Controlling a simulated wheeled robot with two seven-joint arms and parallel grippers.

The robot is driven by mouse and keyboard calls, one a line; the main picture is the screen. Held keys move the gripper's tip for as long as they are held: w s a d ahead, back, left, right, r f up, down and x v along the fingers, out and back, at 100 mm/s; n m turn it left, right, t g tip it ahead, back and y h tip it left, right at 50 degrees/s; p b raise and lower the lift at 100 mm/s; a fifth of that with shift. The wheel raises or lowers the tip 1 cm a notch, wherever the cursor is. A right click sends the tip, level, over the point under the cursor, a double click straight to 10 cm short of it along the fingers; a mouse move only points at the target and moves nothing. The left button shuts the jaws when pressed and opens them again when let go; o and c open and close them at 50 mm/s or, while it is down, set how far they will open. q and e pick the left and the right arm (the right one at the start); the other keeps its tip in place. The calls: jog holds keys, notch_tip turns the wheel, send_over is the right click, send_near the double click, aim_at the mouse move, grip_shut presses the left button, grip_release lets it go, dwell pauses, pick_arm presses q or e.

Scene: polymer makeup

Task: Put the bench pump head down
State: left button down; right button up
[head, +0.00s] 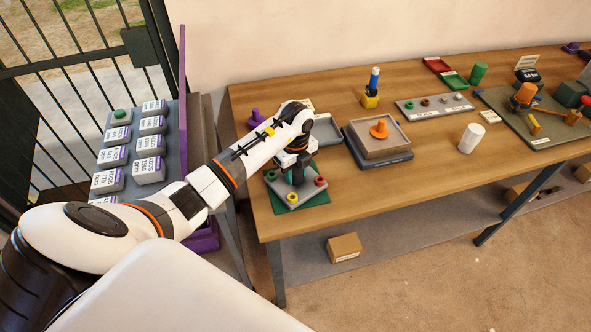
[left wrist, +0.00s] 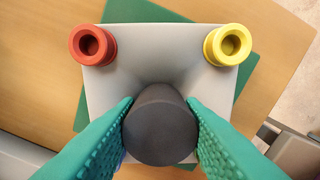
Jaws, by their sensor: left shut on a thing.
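The bench pump head (head: 306,189) is a pale grey block with red, yellow and green ports and a dark round knob. It is over the green mat (head: 314,201) at the table's left end. I cannot tell whether it touches the mat. My left gripper (head: 294,176) points down and is shut on the knob. In the left wrist view, the green fingers (left wrist: 160,120) press on both sides of the dark knob (left wrist: 160,132). The red port (left wrist: 93,44) and yellow port (left wrist: 228,45) show beyond it. The block sits turned relative to the mat (left wrist: 150,10). My right gripper is out of view.
A grey scale with a tray (head: 381,151) holding an orange piece stands right of the mat. A purple piece (head: 256,118) is behind my arm. A white cup (head: 471,138) stands farther right. The wooden table (head: 410,180) is bare along its front.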

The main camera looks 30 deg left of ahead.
aim_at(296, 170)
pick_arm(q)
jog(key=shift+w+f, duration=0.1)
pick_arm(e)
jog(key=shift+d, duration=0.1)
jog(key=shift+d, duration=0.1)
pick_arm(q)
jog(key=c, duration=1.4)
grip_release()
jog(key=shift+f, duration=0.2)
jog(key=o, duration=0.5)
jog(key=shift+c, duration=0.2)
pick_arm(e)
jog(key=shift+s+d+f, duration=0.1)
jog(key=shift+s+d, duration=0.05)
pick_arm(q)
jog(key=shift+r, duration=0.15)
notch_tip(296, 170, up, 11)
jog(key=b, duration=0.2)
jog(key=shift+b, duration=0.3)
jog(key=shift+r, duration=0.55)
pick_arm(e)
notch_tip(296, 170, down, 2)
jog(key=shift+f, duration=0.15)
